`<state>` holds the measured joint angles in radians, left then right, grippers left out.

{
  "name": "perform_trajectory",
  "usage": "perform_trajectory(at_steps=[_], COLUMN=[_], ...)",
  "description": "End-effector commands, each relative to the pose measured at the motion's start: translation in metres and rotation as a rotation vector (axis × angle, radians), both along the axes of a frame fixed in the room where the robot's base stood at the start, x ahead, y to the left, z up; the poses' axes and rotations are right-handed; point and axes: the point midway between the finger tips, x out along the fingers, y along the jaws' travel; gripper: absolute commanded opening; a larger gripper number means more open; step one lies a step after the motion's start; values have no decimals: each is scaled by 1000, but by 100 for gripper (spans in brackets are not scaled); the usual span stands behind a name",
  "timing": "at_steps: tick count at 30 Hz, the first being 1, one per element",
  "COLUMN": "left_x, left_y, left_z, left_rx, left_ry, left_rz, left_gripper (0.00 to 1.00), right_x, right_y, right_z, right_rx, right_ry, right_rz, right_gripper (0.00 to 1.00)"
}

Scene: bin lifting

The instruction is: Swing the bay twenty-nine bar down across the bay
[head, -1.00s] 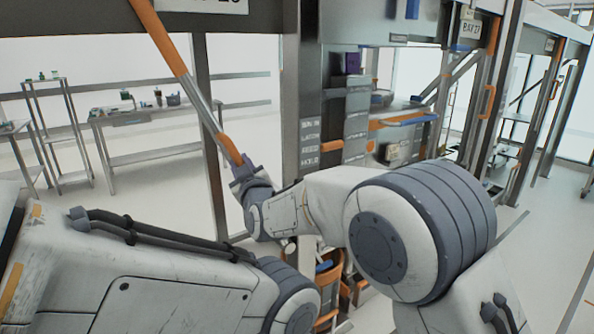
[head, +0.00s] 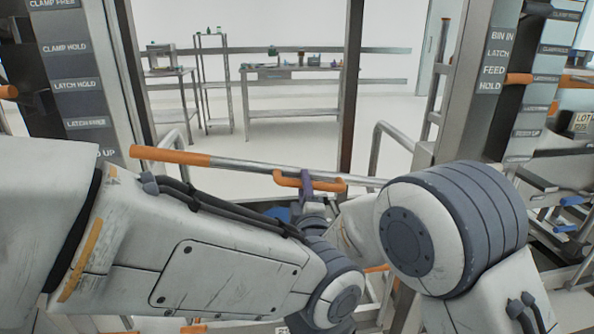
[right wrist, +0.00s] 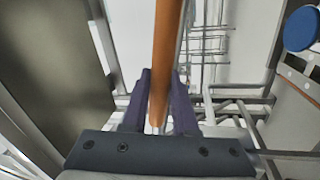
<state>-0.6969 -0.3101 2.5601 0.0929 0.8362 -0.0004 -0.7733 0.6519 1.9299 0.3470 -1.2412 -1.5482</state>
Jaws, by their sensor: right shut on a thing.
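The bay bar (head: 245,164) is a grey metal bar with an orange end on the left. It lies nearly level across the bay opening, sloping slightly down to the right. An orange grip (head: 333,184) sits along its right half. My right gripper (head: 306,182) has its purple fingers shut around the orange grip. In the right wrist view the orange piece (right wrist: 165,60) runs between the two purple fingers (right wrist: 160,100). My left arm crosses the lower left of the head view, and its gripper is not visible.
Metal rails (head: 393,135) stand behind. Beyond the open floor are a shelf (head: 213,80) and a bench (head: 290,75).

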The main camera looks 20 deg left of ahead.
Motion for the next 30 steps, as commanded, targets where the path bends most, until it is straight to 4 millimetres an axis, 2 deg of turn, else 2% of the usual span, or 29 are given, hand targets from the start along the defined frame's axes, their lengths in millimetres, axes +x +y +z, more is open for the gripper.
perform_trajectory(at_steps=[1, 6, 9, 15, 29, 30], left_x=[0, 0, 0, 0, 0, 0], left_y=[0, 0, 0, 0, 0, 0], left_z=[-17, -37, -44, -52, -53, -53], left_rx=[0, 0, 0, 0, 0, 0], left_ry=[0, 0, 0, 0, 0, 0], left_rz=[0, 0, 0, 0, 0, 0], left_gripper=[62, 62, 62, 62, 62, 62], right_x=[3, 4, 4, 5, 4, 4], right_y=[-9, -14, -16, -18, -17, -17], right_z=[-27, -62, -75, -89, -97, -98], right_rx=[-32, -117, -152, -192, -210, -211], right_ry=[-3, -45, -62, -83, -77, -76], right_rz=[-23, -39, -43, -46, -41, -41], right_gripper=[0, 0, 0, 0, 0, 35])
